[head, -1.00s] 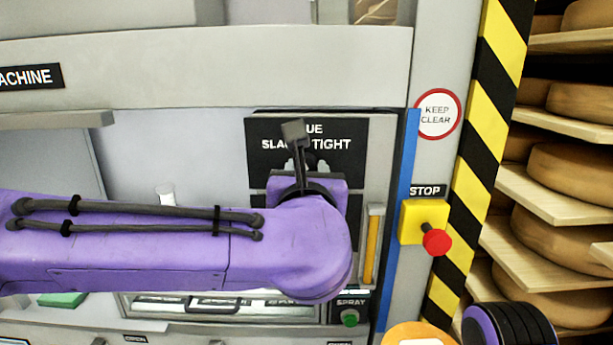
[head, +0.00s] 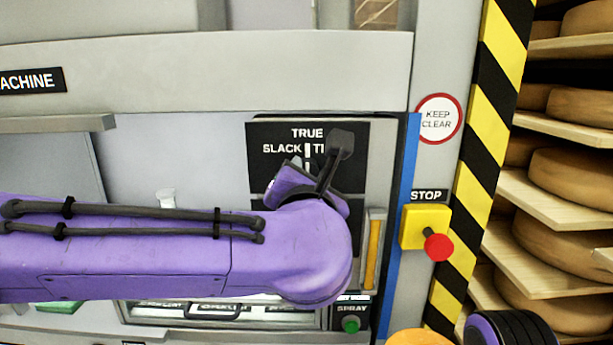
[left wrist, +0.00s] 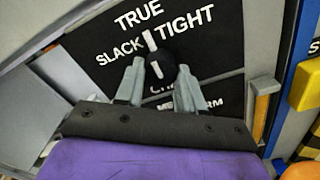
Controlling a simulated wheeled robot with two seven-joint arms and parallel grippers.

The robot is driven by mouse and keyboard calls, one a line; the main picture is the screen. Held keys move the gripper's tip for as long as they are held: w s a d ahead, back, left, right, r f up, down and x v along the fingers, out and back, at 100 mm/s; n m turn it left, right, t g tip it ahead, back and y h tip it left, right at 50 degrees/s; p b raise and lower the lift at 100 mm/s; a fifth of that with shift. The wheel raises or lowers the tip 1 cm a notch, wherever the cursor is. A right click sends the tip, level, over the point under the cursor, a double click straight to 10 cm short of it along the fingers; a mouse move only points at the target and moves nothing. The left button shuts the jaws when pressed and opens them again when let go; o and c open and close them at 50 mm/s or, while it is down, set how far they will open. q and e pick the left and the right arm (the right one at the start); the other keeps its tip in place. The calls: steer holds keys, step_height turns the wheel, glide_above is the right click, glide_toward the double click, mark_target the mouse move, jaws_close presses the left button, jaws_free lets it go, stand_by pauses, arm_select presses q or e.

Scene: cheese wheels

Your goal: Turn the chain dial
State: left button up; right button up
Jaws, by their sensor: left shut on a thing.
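The chain dial (left wrist: 160,66) is a dark knob with a white line, on a black panel (left wrist: 205,65) lettered TRUE, SLACK and TIGHT. In the left wrist view its white line roughly lines up with the white mark below TRUE. My left gripper (left wrist: 158,84) is shut on the dial, one grey finger on each side. In the head view the panel (head: 350,180) shows behind my purple left arm, which hides the fingers and most of the dial. My right gripper is not in view.
A yellow box with a red STOP button (head: 438,247) and a blue strip (head: 404,210) are right of the panel. A green SPRAY button (head: 351,325) sits below it. Shelves of cheese wheels (head: 570,180) stand at the far right, past a striped post (head: 480,140).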

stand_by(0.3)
arm_select(q)
steer(key=o, duration=1)
steer(key=s+b, duration=0.4)
steer(key=s, duration=0.6)
steer(key=shift+s, duration=0.25)
